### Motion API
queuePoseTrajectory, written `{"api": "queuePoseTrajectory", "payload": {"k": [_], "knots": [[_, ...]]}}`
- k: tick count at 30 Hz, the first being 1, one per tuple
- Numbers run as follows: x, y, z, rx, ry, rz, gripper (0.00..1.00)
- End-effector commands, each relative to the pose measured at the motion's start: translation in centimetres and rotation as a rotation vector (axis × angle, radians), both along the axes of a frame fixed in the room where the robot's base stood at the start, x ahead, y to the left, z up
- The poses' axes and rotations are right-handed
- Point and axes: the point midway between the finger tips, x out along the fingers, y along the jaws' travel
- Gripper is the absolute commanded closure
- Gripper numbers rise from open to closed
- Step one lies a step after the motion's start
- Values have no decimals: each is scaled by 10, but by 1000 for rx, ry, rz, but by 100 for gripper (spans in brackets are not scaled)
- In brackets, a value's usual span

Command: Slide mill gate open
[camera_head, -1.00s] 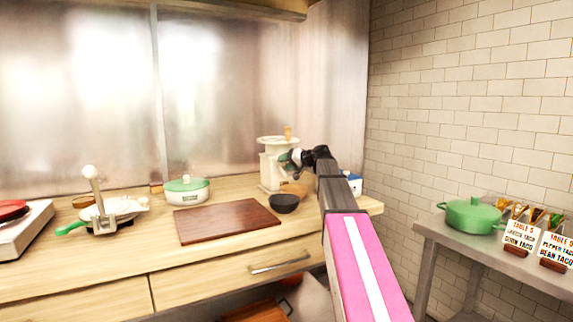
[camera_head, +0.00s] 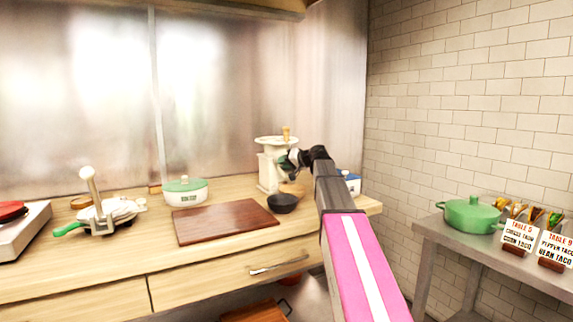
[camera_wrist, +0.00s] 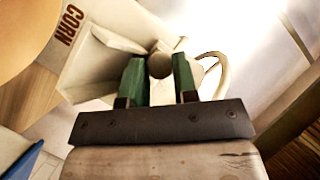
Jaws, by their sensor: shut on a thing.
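The cream mill (camera_head: 268,178) stands at the right end of the wooden counter, and a small wooden-coloured piece (camera_head: 287,134) rises from its top. My gripper (camera_head: 287,161) is at the mill's right side. In the wrist view the green fingers of my gripper (camera_wrist: 160,78) are shut on a round grey-beige knob (camera_wrist: 159,65) in front of the mill's pale body (camera_wrist: 105,60). A curved cream handle (camera_wrist: 222,72) shows just right of the fingers. How far the gate is slid cannot be told.
A black bowl (camera_head: 282,203) sits in front of the mill, with a brown cutting board (camera_head: 225,221) left of it. A blue-and-white box (camera_head: 351,183) is behind my arm. A white-and-green pot (camera_head: 185,191) stands farther left. A wall closes the right side.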

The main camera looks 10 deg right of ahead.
Motion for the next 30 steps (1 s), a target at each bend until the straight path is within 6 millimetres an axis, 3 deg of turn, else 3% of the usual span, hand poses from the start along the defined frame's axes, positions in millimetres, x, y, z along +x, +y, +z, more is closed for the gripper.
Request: {"api": "queuePoseTrajectory", "payload": {"k": [1,21,22,24,30], "knots": [[-10,19,-1,24,20,45,100],[-15,32,-1,21,16,46,100],[-15,32,-1,22,16,47,70],[-15,32,0,22,16,47,48],[-13,29,0,18,14,40,48]]}}
